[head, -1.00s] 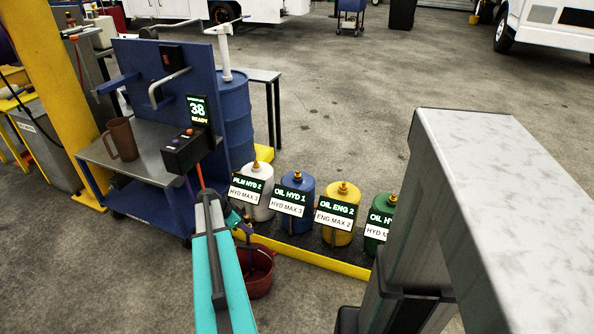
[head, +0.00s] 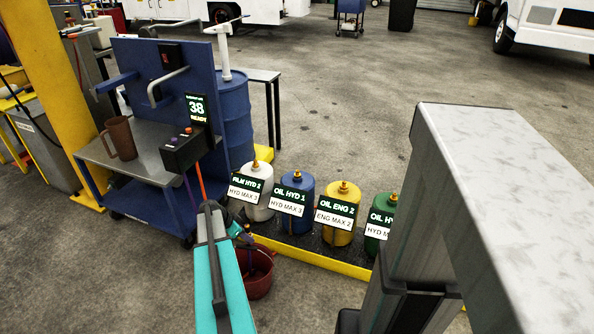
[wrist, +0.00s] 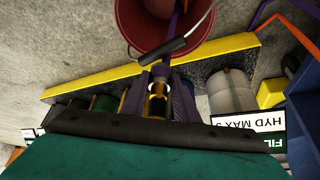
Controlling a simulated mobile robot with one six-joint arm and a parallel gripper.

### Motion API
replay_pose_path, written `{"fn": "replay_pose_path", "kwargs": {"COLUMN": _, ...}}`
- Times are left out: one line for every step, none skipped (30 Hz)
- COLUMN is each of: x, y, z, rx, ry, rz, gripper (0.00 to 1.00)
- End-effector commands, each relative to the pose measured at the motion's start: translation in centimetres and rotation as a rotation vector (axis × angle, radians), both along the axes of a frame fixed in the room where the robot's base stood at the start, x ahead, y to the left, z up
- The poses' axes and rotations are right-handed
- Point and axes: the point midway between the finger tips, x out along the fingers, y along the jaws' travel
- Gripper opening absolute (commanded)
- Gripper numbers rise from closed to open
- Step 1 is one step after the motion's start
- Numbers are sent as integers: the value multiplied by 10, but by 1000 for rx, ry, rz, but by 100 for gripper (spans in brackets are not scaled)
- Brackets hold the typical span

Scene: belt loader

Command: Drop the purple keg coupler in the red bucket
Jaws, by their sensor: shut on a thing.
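The red bucket (head: 262,281) stands on the floor in front of the yellow-edged row of canisters. In the wrist view my gripper (wrist: 158,92) is shut on the keg coupler (wrist: 158,104), a small piece with black, gold and pale bands. A purple line (wrist: 160,69) runs from it towards the bucket (wrist: 145,28), whose black handle grip (wrist: 163,47) crosses the near side. I cannot tell whether the coupler is over the bucket's opening.
Labelled canisters, white (head: 257,206), blue (head: 294,216), yellow (head: 339,226) and green (head: 378,241), stand behind the yellow edging (head: 310,262). A blue cart (head: 150,205) with a brown jug (head: 121,139) is at left; purple and orange hoses hang from its control box (head: 187,150). Floor in front is clear.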

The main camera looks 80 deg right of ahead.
Motion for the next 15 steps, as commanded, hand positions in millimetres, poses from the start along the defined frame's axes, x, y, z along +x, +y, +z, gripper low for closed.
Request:
{"fn": "replay_pose_path", "kwargs": {"x": 0, "y": 0, "z": 0, "rx": -1, "ry": 1, "rz": 0, "gripper": 0}}
{"fn": "replay_pose_path", "kwargs": {"x": 0, "y": 0, "z": 0, "rx": -1, "ry": 1, "rz": 0, "gripper": 0}}
{"fn": "replay_pose_path", "kwargs": {"x": 0, "y": 0, "z": 0, "rx": -1, "ry": 1, "rz": 0, "gripper": 0}}
{"fn": "replay_pose_path", "kwargs": {"x": 0, "y": 0, "z": 0, "rx": -1, "ry": 1, "rz": 0, "gripper": 0}}
{"fn": "replay_pose_path", "kwargs": {"x": 0, "y": 0, "z": 0, "rx": -1, "ry": 1, "rz": 0, "gripper": 0}}
{"fn": "replay_pose_path", "kwargs": {"x": 0, "y": 0, "z": 0, "rx": -1, "ry": 1, "rz": 0, "gripper": 0}}
{"fn": "replay_pose_path", "kwargs": {"x": 0, "y": 0, "z": 0, "rx": 0, "ry": 0, "rz": 0, "gripper": 0}}
{"fn": "replay_pose_path", "kwargs": {"x": 0, "y": 0, "z": 0, "rx": 0, "ry": 0, "rz": 0, "gripper": 0}}
{"fn": "replay_pose_path", "kwargs": {"x": 0, "y": 0, "z": 0, "rx": 0, "ry": 0, "rz": 0, "gripper": 32}}
{"fn": "replay_pose_path", "kwargs": {"x": 0, "y": 0, "z": 0, "rx": 0, "ry": 0, "rz": 0, "gripper": 38}}
{"fn": "replay_pose_path", "kwargs": {"x": 0, "y": 0, "z": 0, "rx": 0, "ry": 0, "rz": 0, "gripper": 43}}
{"fn": "replay_pose_path", "kwargs": {"x": 0, "y": 0, "z": 0, "rx": 0, "ry": 0, "rz": 0, "gripper": 49}}
{"fn": "replay_pose_path", "kwargs": {"x": 0, "y": 0, "z": 0, "rx": 0, "ry": 0, "rz": 0, "gripper": 49}}
{"fn": "replay_pose_path", "kwargs": {"x": 0, "y": 0, "z": 0, "rx": 0, "ry": 0, "rz": 0, "gripper": 49}}
{"fn": "replay_pose_path", "kwargs": {"x": 0, "y": 0, "z": 0, "rx": 0, "ry": 0, "rz": 0, "gripper": 49}}
